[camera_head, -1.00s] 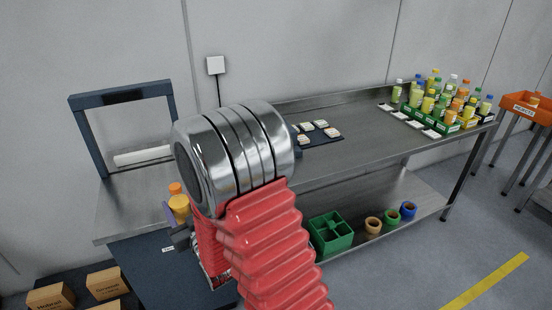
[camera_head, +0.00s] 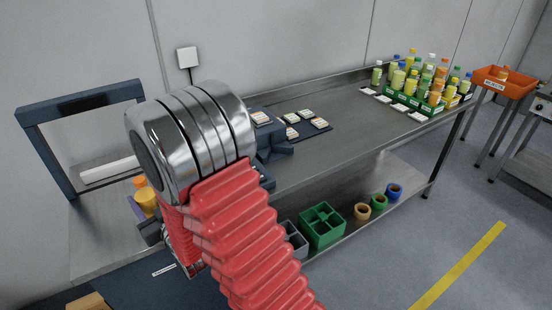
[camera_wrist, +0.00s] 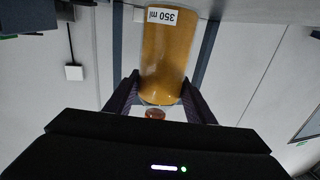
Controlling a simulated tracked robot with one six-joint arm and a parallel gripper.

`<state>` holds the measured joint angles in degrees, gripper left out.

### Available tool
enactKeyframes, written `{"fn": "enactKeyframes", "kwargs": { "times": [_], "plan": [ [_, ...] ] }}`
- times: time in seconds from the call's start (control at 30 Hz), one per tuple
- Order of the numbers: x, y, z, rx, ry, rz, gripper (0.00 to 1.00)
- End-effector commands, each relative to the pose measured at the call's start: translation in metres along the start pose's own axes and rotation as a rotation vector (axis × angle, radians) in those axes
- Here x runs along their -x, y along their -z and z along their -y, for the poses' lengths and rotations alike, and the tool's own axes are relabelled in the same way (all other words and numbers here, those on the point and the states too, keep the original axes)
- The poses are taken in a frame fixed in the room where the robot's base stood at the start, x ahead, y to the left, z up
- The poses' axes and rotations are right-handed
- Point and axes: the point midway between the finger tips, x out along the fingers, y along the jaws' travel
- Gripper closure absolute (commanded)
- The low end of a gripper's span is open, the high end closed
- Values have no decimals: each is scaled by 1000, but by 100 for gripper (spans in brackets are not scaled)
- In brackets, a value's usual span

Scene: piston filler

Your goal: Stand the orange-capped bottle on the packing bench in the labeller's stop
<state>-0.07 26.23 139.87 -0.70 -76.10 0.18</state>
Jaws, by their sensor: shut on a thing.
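My gripper (camera_wrist: 160,100) is shut on an amber-yellow bottle (camera_wrist: 168,50) with a white "350 ml" label; its dark purple fingers press on both sides. A small orange-brown round part shows between the fingers in the wrist view. In the head view, the yellow bottle (camera_head: 147,202) with its orange cap (camera_head: 139,181) shows upright at the left of my arm, over the bench's left end. My gripper there is mostly hidden behind my arm. A dark blue fixture (camera_head: 275,147) stands on the bench, partly hidden by my arm; I cannot tell whether it holds the labeller's stop.
The metal bench (camera_head: 340,135) carries a dark frame (camera_head: 82,100) at left, white label cards (camera_head: 320,123) on a mat, and crates of bottles (camera_head: 405,97) at right. Its lower shelf has a green divided box (camera_head: 322,226) and coloured rings. Floor at right is clear.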

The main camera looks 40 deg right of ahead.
Motion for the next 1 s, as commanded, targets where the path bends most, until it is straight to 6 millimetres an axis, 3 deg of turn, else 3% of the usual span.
{"fn": "enactKeyframes", "kwargs": {
  "times": [0.57,0.77,1.0],
  "plan": [
    [1,2,-11,0,-18,-3,86],
    [10,7,-47,0,-61,-4,86],
    [31,18,-115,-1,-144,-6,86]
  ]
}}
